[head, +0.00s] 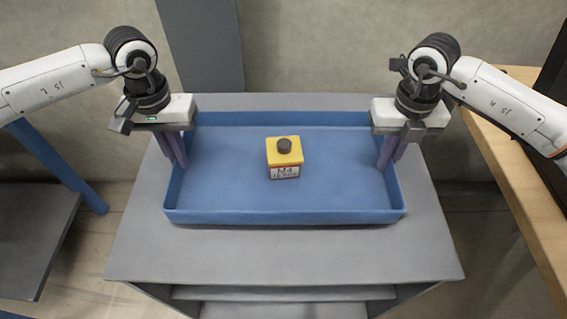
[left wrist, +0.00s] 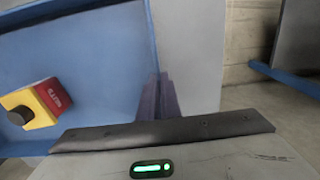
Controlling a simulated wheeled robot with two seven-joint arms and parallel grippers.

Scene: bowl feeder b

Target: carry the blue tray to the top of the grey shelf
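The blue tray (head: 230,190) is level over the top of the grey shelf (head: 285,255); no clear gap shows beneath it. It also shows in the left wrist view (left wrist: 95,50). My left gripper (head: 177,150) has its fingers around the tray's left wall, close together on it. In the left wrist view the wall runs in between these fingers (left wrist: 158,98). My right gripper (head: 392,152) is placed likewise on the right wall, its fingers close together. A yellow box (head: 284,153) with a dark knob and a label stands inside the tray, near the middle.
A wooden table (head: 520,165) is close on the right. A dark grey surface with a blue post (head: 60,165) is at the left. A grey column (head: 205,50) stands behind the shelf against the wall. A strip of shelf top in front of the tray is bare.

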